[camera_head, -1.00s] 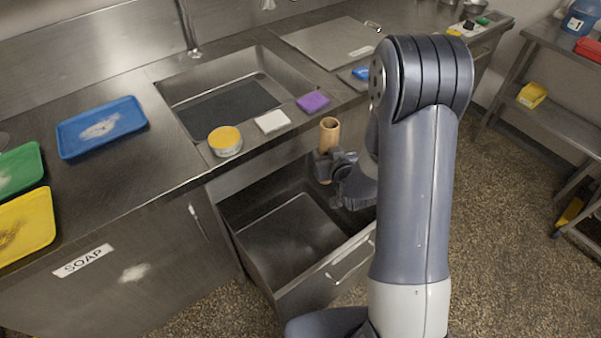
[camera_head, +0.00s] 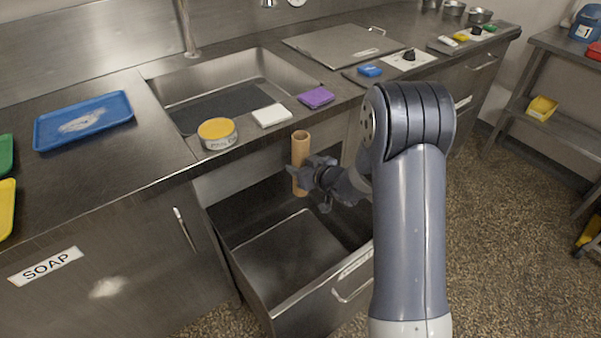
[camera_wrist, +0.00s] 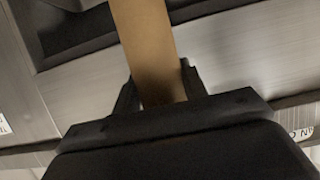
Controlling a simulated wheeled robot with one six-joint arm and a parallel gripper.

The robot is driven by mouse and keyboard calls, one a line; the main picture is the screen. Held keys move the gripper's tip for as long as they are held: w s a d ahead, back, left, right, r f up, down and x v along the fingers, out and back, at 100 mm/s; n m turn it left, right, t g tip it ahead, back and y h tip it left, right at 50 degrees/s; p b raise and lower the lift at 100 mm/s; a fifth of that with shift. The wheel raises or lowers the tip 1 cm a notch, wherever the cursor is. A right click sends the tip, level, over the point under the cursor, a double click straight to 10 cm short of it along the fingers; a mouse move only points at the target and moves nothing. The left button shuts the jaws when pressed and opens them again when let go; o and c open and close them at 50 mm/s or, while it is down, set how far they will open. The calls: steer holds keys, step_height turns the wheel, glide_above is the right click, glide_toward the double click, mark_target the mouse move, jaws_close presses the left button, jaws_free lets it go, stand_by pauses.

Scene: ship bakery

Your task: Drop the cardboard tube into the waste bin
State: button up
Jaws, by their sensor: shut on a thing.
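The cardboard tube (camera_head: 301,146) is a tan, hollow cylinder, held nearly upright above the open drawer. My gripper (camera_head: 300,176) is shut on it around its lower half. In the wrist view the tube (camera_wrist: 147,45) runs up from between the dark fingers (camera_wrist: 160,90). Below the tube is an open metal drawer (camera_head: 262,290) with a bare interior, pulled out from under the counter. Whether this drawer is the waste bin I cannot tell. No label reading waste is legible.
The counter above holds a sink (camera_head: 160,95), a yellow-topped tin (camera_head: 217,133), a white sponge (camera_head: 271,115), a purple sponge (camera_head: 316,97) and a blue tray (camera_head: 50,133). A cupboard marked SOAP (camera_head: 46,265) is left of the drawer. Speckled floor lies open at right.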

step_height(320, 180, down, 6)
steer(key=b, duration=0.4)
steer(key=shift+b, duration=0.4)
steer(key=o, duration=1)
steer(key=shift+o, duration=0.2)
steer(key=p+v, duration=0.1)
steer(key=v, duration=0.9)
steer(key=shift+s+d, duration=0.2)
steer(key=shift+s, duration=0.1)
